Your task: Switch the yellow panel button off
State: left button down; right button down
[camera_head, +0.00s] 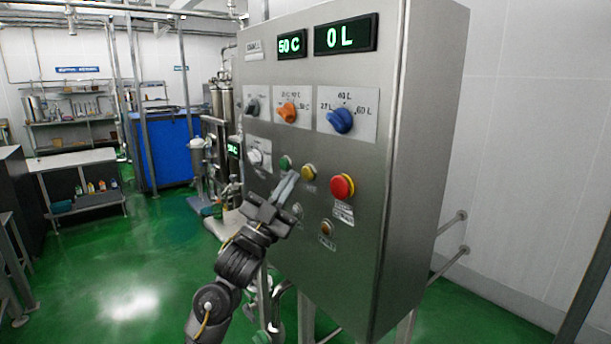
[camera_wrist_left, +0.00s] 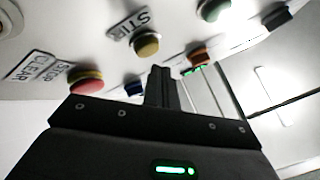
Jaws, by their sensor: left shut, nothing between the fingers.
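The yellow button (camera_head: 308,172) is on the front of the grey control panel (camera_head: 360,240), between a green button (camera_head: 285,162) and a red mushroom button (camera_head: 342,186). My left gripper (camera_head: 291,177) is shut and empty, its fingertips just left of and slightly below the yellow button. In the left wrist view the yellow button (camera_wrist_left: 146,44) is beside the shut fingertips (camera_wrist_left: 160,72), with a "STIR" label next to it. I cannot tell whether the fingers touch the panel. Whether the yellow button is on or off is not clear. My right gripper is out of view.
Above the buttons are a blue knob (camera_head: 340,120), an orange knob (camera_head: 288,112) and displays reading 50 C (camera_head: 290,45) and 0 L (camera_head: 346,36). A small amber button (camera_head: 326,228) is below. Green floor (camera_head: 130,260) is open at the left.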

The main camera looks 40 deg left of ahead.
pick_arm(q)
jog(key=s+a, duration=0.1)
jog(key=s, duration=0.4)
jog(key=shift+s+a, duration=0.35)
jog(key=shift+s, duration=0.05)
dwell(0.3)
